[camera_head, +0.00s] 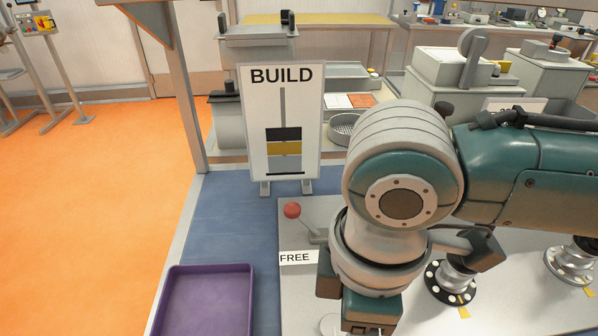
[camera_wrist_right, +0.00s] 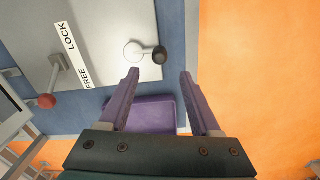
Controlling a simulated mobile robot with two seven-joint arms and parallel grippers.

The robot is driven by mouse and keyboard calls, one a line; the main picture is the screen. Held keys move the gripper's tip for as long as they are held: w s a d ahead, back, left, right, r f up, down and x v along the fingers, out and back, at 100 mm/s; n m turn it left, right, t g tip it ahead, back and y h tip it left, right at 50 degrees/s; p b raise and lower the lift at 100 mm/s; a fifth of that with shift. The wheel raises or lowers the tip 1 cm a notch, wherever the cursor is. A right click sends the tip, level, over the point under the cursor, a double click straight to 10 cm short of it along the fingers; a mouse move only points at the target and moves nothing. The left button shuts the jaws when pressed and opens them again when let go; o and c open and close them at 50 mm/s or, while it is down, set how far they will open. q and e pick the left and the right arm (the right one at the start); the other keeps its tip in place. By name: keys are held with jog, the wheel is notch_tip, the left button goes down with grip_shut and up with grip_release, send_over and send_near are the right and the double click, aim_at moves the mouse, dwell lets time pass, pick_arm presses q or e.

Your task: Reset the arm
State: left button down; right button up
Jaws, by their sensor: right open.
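My right arm (camera_head: 500,165) comes in from the right in the head view, with its wrist bent downward over the grey worktop. In the right wrist view my right gripper (camera_wrist_right: 158,75) has two purple fingers spread wide apart, with nothing between them. The fingertips are hidden in the head view. A lever with a red ball knob (camera_head: 292,210) stands by the FREE label (camera_head: 297,258); the knob also shows in the right wrist view (camera_wrist_right: 47,101). That view shows the label strip reading both LOCK and FREE. My left gripper is not in view.
A purple tray (camera_head: 172,300) lies on the blue mat (camera_head: 225,225). A BUILD sign (camera_head: 280,120) stands behind the worktop (camera_head: 300,300). Round flanged fixtures (camera_head: 450,280) (camera_head: 570,262) stand at right. A dark knob (camera_wrist_right: 160,54) on a white disc is ahead of the fingers.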

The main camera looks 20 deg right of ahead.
dwell(0.4)
jog(key=s+a+r+m+t+y, duration=0.2)
jog(key=s+a+r+m+y, duration=0.15)
jog(key=a, duration=0.25)
jog(key=s+d+r+m+t+h, duration=0.1)
jog(key=s+d+m+h, duration=0.15)
jog(key=d, duration=0.35)
jog(key=s+d+r+m+t+h, duration=0.1)
jog(key=s+d+m, duration=0.2)
jog(key=d+m, duration=0.15)
notch_tip(320, 180, up, 30)
jog(key=d+p, duration=0.1)
jog(key=p, duration=2.9)
jog(key=shift+d, duration=0.15)
jog(key=shift+w, duration=0.1)
jog(key=shift+c, duration=0.3)
